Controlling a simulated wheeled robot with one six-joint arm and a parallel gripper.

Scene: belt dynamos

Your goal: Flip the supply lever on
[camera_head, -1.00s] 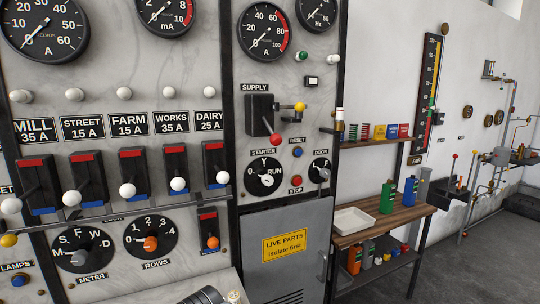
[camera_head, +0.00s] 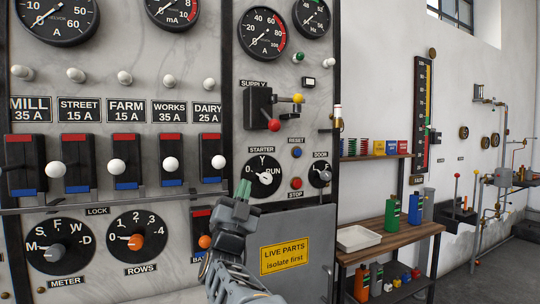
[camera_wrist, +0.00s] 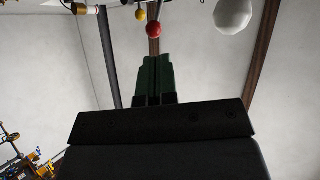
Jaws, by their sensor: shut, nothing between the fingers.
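The supply lever is a black box (camera_head: 258,106) on the marble panel, under the SUPPLY label (camera_head: 253,83). Its red knob (camera_head: 274,125) hangs low at the front right of the box. A yellow knob (camera_head: 298,98) sticks out to the right. My gripper (camera_head: 243,186) has green fingers and is shut and empty. In the body view it shows below and left of the lever, apart from it. In the wrist view my gripper (camera_wrist: 155,62) points toward a red ball (camera_wrist: 155,29), with a yellow ball (camera_wrist: 140,15) beyond it.
The starter dial (camera_head: 263,176) and the red stop button (camera_head: 296,183) are close by my gripper. A row of switches with white knobs (camera_head: 171,164) is to the left. A grey cabinet with a yellow sign (camera_head: 284,257) is below. A wooden bench (camera_head: 384,238) stands right.

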